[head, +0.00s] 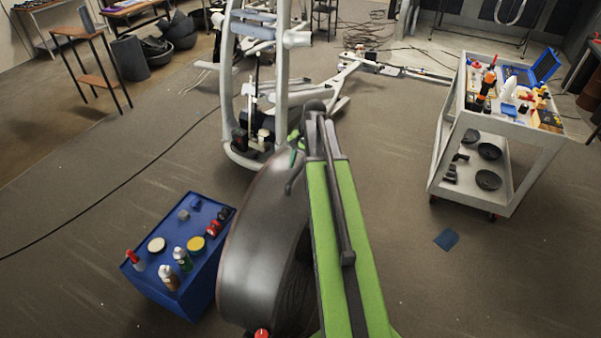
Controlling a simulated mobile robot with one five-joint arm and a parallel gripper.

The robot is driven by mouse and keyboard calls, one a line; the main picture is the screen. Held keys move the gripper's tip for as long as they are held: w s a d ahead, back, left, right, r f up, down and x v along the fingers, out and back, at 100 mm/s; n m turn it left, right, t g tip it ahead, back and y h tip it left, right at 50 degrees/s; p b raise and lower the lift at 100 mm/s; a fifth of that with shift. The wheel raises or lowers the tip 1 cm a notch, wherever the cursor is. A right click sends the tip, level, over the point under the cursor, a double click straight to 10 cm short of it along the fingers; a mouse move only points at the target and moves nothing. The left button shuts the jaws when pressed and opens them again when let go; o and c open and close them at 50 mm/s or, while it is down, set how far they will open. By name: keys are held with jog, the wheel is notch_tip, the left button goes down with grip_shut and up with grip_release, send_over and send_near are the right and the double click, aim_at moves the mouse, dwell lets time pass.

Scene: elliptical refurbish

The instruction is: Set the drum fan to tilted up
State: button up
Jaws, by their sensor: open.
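The drum fan (250,258) is a large dark grey drum standing on the floor just left of my green arm in the head view. Its curved outer side faces left and up. Part of its dark grille (294,290) shows on the right, and my arm hides the rest of that side. A red knob (262,333) shows at the bottom edge. Its stand is not visible, and I cannot tell its exact tilt. My gripper (292,170) is open at the far end of the arm, by the drum's upper right rim. I cannot tell whether it touches the rim.
A blue box (160,291) with bottles and tins on top stands close left of the fan. A grey exercise machine frame (233,85) stands beyond it. A white tool cart (512,150) is at right. A black cable crosses the left floor. The floor between arm and cart is mostly clear.

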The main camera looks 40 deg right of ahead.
grip_shut()
dwell(1.4)
